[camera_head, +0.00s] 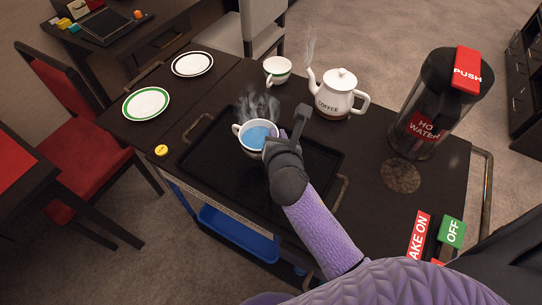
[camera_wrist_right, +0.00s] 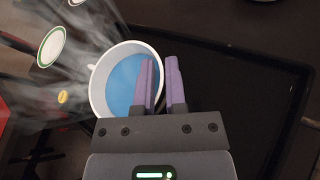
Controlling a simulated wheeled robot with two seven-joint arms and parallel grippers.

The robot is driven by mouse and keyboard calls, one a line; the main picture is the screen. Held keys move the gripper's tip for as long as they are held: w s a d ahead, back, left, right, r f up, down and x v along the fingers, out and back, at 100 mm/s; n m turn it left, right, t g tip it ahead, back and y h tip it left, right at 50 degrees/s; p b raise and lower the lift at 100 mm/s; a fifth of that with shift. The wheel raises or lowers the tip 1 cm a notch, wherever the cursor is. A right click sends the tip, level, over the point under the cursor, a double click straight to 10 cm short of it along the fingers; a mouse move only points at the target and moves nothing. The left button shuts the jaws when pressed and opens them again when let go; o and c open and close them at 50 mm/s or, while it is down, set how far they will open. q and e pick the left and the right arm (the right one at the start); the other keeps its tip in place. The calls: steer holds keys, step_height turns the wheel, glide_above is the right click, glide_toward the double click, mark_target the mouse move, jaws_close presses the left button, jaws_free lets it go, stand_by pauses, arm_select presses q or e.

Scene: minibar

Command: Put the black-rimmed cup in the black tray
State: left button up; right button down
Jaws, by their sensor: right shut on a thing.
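The black-rimmed cup (camera_head: 254,136) is white, with blue liquid inside and steam rising from it. It also shows in the wrist view (camera_wrist_right: 104,82). My right gripper (camera_head: 279,137) is shut on the cup's right wall, one finger inside and one outside in the wrist view (camera_wrist_right: 163,82). The cup is upright or nearly so, over the left part of the black tray (camera_head: 316,165). I cannot tell whether its base touches the tray. The tray lies on the dark cart top, partly hidden by my right arm. My left gripper is out of view.
A green-rimmed plate (camera_head: 146,104) and a black-rimmed plate (camera_head: 192,64) lie at the left. A green-banded cup (camera_head: 277,70) and a coffee pot (camera_head: 338,93) stand behind the tray. A hot water dispenser (camera_head: 432,100) stands right. The tray's right part is empty.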

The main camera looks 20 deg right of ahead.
step_height(320, 180, down, 4)
steer(key=shift+f+b, duration=0.25)
steer(key=shift+b, duration=1)
steer(key=shift+f, duration=0.3)
steer(key=shift+r, duration=0.2)
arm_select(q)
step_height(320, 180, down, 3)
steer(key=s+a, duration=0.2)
arm_select(e)
steer(key=c, duration=0.7)
jaws_free()
steer(key=shift+r, duration=0.1)
steer(key=shift+s+a+r, duration=0.1)
steer(key=shift+s+r, duration=0.05)
steer(key=shift+s, duration=0.15)
arm_select(q)
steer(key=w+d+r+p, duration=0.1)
steer(key=p, duration=0.1)
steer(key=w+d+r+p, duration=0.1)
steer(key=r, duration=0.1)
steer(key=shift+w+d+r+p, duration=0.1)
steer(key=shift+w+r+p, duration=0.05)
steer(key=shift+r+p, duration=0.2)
arm_select(e)
steer(key=v, duration=1.1)
steer(key=shift+s, duration=0.15)
